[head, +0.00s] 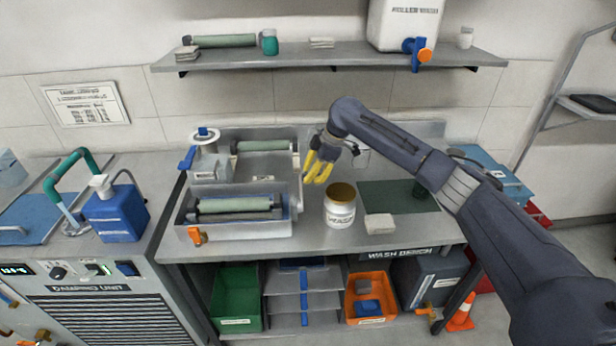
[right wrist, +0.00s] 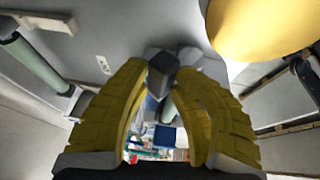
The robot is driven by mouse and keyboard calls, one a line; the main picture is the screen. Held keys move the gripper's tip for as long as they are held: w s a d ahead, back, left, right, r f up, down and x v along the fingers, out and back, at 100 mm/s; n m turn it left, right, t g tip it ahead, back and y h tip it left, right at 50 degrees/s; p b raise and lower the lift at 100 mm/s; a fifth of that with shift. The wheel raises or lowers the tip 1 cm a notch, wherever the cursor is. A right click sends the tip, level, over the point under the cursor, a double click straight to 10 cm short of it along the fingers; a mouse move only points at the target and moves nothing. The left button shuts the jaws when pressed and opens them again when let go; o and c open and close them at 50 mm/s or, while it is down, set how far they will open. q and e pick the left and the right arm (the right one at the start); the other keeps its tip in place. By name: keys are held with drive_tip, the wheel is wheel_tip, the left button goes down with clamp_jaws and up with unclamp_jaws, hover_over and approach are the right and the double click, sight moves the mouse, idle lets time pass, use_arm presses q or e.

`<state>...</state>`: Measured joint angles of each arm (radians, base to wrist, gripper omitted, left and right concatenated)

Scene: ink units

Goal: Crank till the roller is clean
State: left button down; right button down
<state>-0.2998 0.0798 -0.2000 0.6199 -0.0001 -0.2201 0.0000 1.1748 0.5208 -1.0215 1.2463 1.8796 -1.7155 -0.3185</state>
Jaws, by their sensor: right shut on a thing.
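A pale green roller (head: 235,204) lies in the front grey wash tub (head: 240,231) on the bench. Another green roller (head: 262,147) sits behind it, in the back part of the unit. My right gripper (head: 318,168), with yellow fingers, is just right of the unit and left of the can. In the right wrist view its fingertips are shut on a dark grey knob (right wrist: 163,74), which looks like the crank's grip. In the head view the fingers hide the crank. I cannot tell how clean the rollers are. My left gripper is not in view.
An open white can (head: 340,212) with an ochre inside stands close to my right gripper. A pale block (head: 379,224) and a dark green mat (head: 385,196) lie to its right. A blue jug (head: 117,215) stands on the left unit. A shelf (head: 335,60) hangs above.

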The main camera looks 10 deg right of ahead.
drive_tip(key=shift+w+d+f, duration=0.25)
drive_tip(key=shift+w+f, duration=0.3)
drive_tip(key=shift+f, duration=0.3)
drive_tip(key=c, duration=1.5)
unclamp_jaws()
drive_tip(key=o, duration=0.3)
drive_tip(key=shift+w+r, duration=0.1)
drive_tip(key=shift+r, duration=0.1)
drive_tip(key=shift+r, duration=0.1)
drive_tip(key=shift+d+r, duration=0.1)
drive_tip(key=shift+r, duration=0.2)
drive_tip(key=v, duration=1.1)
